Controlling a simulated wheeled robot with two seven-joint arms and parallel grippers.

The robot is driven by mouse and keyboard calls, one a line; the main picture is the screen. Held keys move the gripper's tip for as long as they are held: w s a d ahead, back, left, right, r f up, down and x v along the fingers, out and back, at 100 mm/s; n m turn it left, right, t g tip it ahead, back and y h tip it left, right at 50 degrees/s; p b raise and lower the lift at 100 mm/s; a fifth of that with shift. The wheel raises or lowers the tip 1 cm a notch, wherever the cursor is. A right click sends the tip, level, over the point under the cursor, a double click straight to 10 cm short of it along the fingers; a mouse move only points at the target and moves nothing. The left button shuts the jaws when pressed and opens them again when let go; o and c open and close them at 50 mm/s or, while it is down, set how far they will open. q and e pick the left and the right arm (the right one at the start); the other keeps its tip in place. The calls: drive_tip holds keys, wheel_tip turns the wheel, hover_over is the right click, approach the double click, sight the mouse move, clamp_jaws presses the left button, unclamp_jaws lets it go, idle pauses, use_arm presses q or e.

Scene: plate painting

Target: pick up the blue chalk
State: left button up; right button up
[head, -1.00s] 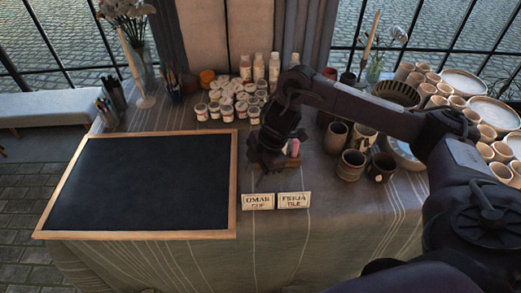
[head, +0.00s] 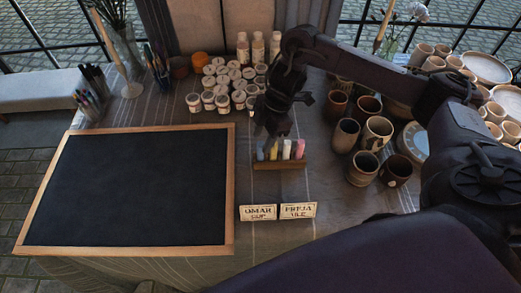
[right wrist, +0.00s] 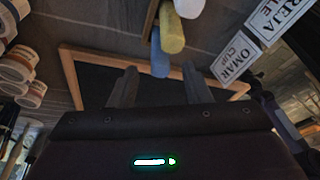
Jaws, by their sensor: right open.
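The blue chalk (head: 261,153) stands at the left end of a row of chalks in a small wooden holder (head: 280,166). My right gripper (head: 272,132) is open just above and behind the row. In the right wrist view the blue chalk (right wrist: 160,56) shows ahead of the gap between my open fingers (right wrist: 160,87), with nothing gripped. The yellow chalk (head: 273,151) stands beside it, followed by the white chalk (head: 287,149) and the pink chalk (head: 300,149). My left gripper is not in view.
A wood-framed blackboard (head: 130,188) lies left of the holder. Two name cards (head: 258,213) stand in front. Paint jars (head: 222,102) crowd behind to the left, and cups (head: 346,136) stand close on the right.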

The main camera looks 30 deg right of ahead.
sight(257, 154)
drive_tip(key=p+x, duration=0.1)
drive_tip(key=x, duration=0.3)
drive_tip(key=shift+f, duration=0.4)
drive_tip(key=shift+a+f, duration=0.1)
drive_tip(key=shift+f, duration=0.25)
drive_tip(key=c, duration=0.7)
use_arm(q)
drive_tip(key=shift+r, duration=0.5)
use_arm(e)
clamp_jaws()
